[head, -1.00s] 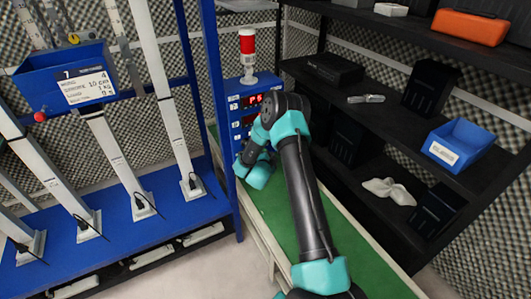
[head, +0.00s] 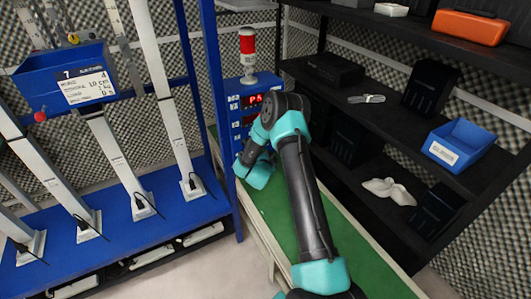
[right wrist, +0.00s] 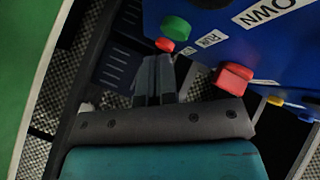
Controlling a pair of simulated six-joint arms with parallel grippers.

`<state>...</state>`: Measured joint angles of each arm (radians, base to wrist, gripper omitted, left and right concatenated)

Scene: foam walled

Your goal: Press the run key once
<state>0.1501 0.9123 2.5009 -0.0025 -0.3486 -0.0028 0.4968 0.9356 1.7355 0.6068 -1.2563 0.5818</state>
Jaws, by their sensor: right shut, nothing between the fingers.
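The blue control panel (head: 234,122) stands at the end of the green bench, with a lit red display (head: 256,99). In the right wrist view, a green round key (right wrist: 177,28) sticks out from the panel near a label that appears to read Run (right wrist: 211,38). A small red round part (right wrist: 165,45) shows just below it. My right gripper (right wrist: 155,62) is shut and empty, its fingertips close under these two. Whether it touches either cannot be told. In the head view my right arm hides the panel's keys and the fingertips. My left gripper is out of view.
A larger red key (right wrist: 233,78) sits right of my fingers; yellow (right wrist: 275,100) and blue (right wrist: 305,117) parts are farther right. A red-and-white beacon (head: 247,55) tops the panel. Black shelving (head: 400,110) is at right, a blue rack (head: 110,245) at left.

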